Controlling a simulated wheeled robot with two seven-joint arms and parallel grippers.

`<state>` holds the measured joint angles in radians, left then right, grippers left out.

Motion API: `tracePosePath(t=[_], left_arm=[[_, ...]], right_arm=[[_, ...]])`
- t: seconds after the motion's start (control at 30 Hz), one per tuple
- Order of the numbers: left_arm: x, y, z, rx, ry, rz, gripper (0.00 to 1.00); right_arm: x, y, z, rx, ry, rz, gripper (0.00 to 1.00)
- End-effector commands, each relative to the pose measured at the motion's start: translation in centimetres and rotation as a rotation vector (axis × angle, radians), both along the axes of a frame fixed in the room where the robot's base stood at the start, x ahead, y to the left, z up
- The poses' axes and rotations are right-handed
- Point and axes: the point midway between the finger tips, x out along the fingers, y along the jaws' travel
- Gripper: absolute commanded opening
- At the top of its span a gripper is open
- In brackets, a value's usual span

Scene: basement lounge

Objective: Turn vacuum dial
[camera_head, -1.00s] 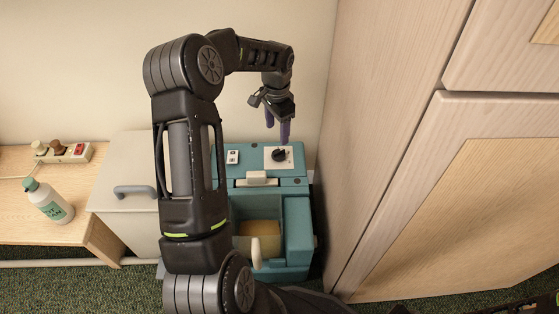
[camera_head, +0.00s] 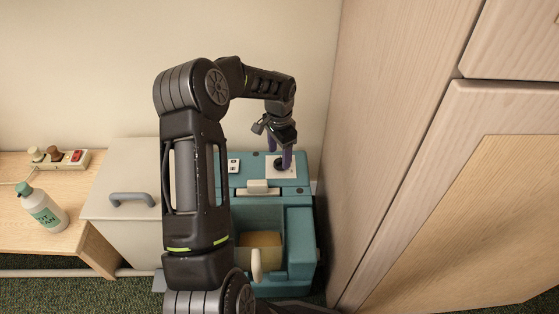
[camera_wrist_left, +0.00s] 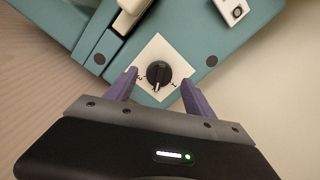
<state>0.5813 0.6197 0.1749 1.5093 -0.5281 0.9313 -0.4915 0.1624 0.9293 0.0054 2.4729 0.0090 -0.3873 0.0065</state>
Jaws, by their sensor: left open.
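The teal vacuum (camera_head: 298,240) stands against the wall beside the wooden cabinet. Its black dial (camera_wrist_left: 158,73) sits on a white square plate (camera_wrist_left: 153,50) on the top panel, with small marks around it. In the head view the dial (camera_head: 280,164) is partly hidden by my gripper. My left gripper (camera_head: 280,160) is open, its purple fingers pointing down at the dial. In the left wrist view the fingers of the left gripper (camera_wrist_left: 158,86) are on either side of the dial, apart from it. My right gripper is not in view.
The tall wooden cabinet (camera_head: 400,150) rises close on the right of the vacuum. A grey lidded bin (camera_head: 125,215) stands on the left. A low wooden table (camera_head: 70,245) holds a white bottle (camera_head: 42,208) and a power strip (camera_head: 60,160). The wall is close behind.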

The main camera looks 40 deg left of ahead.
Motion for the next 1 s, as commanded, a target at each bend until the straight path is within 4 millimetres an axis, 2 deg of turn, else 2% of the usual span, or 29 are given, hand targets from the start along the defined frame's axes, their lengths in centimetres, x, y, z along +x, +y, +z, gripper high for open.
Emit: tracePosePath(t=[0.03,0.13,0.47,1.0], left_arm=[[0.0,0.0,-1.0,-0.002,0.002,-0.001,0.62],[0.0,-0.1,-1.9,-0.001,0.000,-0.001,0.62],[0.0,0.0,-2.2,0.000,-0.001,-0.001,0.62],[0.0,0.0,-2.2,0.000,0.000,-0.001,0.20]], right_arm=[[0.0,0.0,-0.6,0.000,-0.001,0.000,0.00],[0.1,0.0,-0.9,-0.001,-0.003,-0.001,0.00],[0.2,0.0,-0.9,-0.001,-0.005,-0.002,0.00],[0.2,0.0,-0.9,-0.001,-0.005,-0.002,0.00]])
